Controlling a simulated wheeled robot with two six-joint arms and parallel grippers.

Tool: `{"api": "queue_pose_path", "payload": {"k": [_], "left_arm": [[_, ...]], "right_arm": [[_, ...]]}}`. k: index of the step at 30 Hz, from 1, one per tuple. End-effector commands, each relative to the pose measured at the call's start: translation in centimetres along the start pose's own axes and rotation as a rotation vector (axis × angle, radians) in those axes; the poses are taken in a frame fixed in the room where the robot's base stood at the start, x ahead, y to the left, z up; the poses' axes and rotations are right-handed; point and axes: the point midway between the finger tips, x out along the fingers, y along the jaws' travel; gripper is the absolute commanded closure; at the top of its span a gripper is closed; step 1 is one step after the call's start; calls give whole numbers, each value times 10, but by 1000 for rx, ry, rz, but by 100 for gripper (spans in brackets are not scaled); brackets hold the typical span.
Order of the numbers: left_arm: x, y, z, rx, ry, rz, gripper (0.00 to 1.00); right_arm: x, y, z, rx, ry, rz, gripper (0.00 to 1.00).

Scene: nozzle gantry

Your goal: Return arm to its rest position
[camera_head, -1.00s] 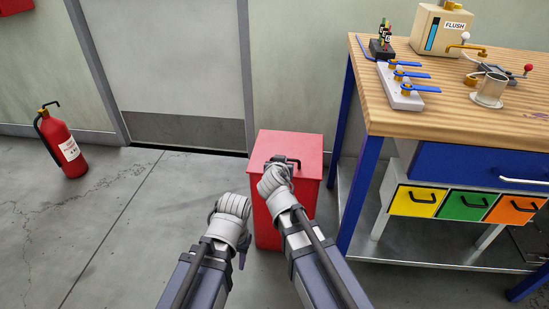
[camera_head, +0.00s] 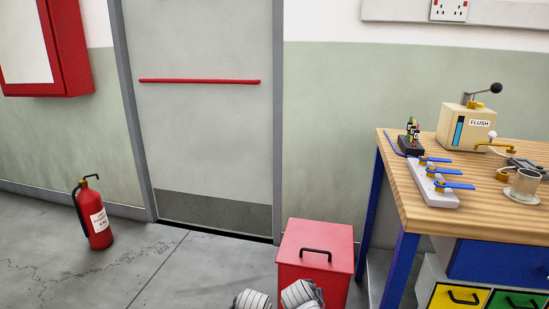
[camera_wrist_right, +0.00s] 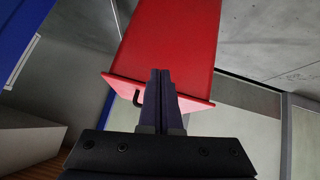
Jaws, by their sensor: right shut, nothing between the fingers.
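My right gripper (camera_wrist_right: 160,76) is shut and empty in the right wrist view, its two dark fingers pressed together. In that view its fingertips overlap the lid edge of a red bin (camera_wrist_right: 172,38); I cannot tell the gap between them. In the head view part of my right gripper (camera_head: 302,294) shows at the bottom edge, in front of the red bin (camera_head: 316,246). My left gripper (camera_head: 252,300) barely shows at the bottom edge, left of the bin. Its fingers are hidden below the frame.
A fire extinguisher (camera_head: 93,215) stands at left. A grey door (camera_head: 200,130) is behind. The floor between is clear.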

Motion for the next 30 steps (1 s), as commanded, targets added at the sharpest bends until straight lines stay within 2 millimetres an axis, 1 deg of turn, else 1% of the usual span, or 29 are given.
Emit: {"api": "queue_pose_path", "payload": {"k": [1, 3, 6, 9, 13, 14, 15, 20, 23, 26, 30], "left_arm": [[-7, -1, 0, 0, 0, 0, 55], [-10, -1, 1, 0, -1, -1, 55], [-14, -2, 1, -1, -1, -1, 55], [-18, -2, 1, -1, -1, -1, 55], [-23, -3, 2, -1, -1, -2, 55], [-37, -4, 2, -1, -1, -2, 55], [-46, -5, 3, -1, -1, -2, 55], [-77, -8, 5, -2, -2, -1, 55], [-102, -10, 6, -3, -2, -1, 55], [-130, -13, 8, -4, -2, 0, 55], [-177, -18, 10, -6, -3, 1, 55]], "right_arm": [[-10, -4, 21, -55, -100, -12, 100], [-21, -9, 51, -138, -234, -38, 100], [-41, -18, 88, -251, -400, -95, 100], [-63, -25, 118, -361, -543, -167, 100], [-98, -32, 152, -505, -710, -283, 100], [-105, -29, 140, -496, -702, -275, 100], [-111, -27, 134, -493, -698, -272, 100], [-133, -21, 112, -490, -696, -270, 100], [-151, -16, 96, -488, -695, -269, 100], [-172, -11, 76, -487, -695, -268, 100], [-206, -2, 46, -484, -696, -268, 100]]}}
